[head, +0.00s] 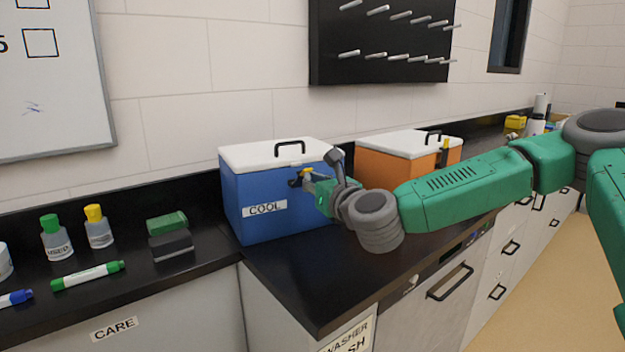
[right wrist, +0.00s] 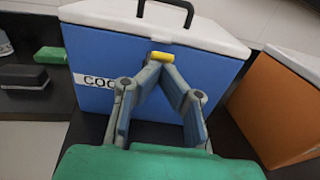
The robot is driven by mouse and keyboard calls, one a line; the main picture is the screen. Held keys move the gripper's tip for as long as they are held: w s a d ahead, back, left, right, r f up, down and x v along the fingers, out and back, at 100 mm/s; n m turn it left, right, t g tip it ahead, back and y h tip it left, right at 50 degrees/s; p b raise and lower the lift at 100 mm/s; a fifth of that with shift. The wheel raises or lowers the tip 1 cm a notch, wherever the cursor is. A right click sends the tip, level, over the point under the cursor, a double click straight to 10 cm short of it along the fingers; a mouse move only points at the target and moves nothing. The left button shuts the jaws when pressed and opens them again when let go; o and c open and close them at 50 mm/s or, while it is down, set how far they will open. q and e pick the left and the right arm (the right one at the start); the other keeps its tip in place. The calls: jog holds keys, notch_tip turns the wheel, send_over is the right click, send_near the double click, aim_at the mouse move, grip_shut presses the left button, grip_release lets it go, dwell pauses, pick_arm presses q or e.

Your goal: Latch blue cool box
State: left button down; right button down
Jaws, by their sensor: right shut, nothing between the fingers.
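The blue cool box (head: 275,207) stands on the black counter with its white lid (head: 275,152) down and a black handle on top. It carries a COOL label. A yellow latch (right wrist: 161,57) sits at the top of its front face, just under the lid edge. My right gripper (head: 303,175) reaches in from the right to the front of the box. In the right wrist view its fingertips (right wrist: 155,66) meet, shut and empty, right at the latch's lower edge. I cannot tell whether they touch it, or whether the latch is fastened. My left gripper is not in view.
An orange box (head: 395,157) with a white lid stands right of the blue one. Left on the counter are a green-capped bottle (head: 55,238), a yellow-capped bottle (head: 98,228), a green marker (head: 88,276) and a dark eraser block (head: 171,245). The counter before the blue box is clear.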

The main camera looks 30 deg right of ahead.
jog(key=w+r+g+p, duration=0.1)
jog(key=g+p, duration=0.1)
jog(key=p, duration=0.3)
jog(key=w+r+g+p, duration=0.1)
jog(key=r+g+p, duration=0.1)
jog(key=p, duration=0.2)
jog(key=w+r+g+p, duration=0.1)
jog(key=p, duration=0.4)
jog(key=shift+d+r+g+y+p, duration=0.15)
jog(key=shift+r+g+y+p, duration=0.15)
jog(key=shift+g+p, duration=0.1)
jog(key=shift+w+f, duration=0.1)
jog(key=shift+f, duration=0.35)
jog(key=shift+r+p, duration=0.35)
jog(key=shift+r, duration=0.55)
jog(key=shift+d+f, duration=0.1)
jog(key=shift+f, duration=0.05)
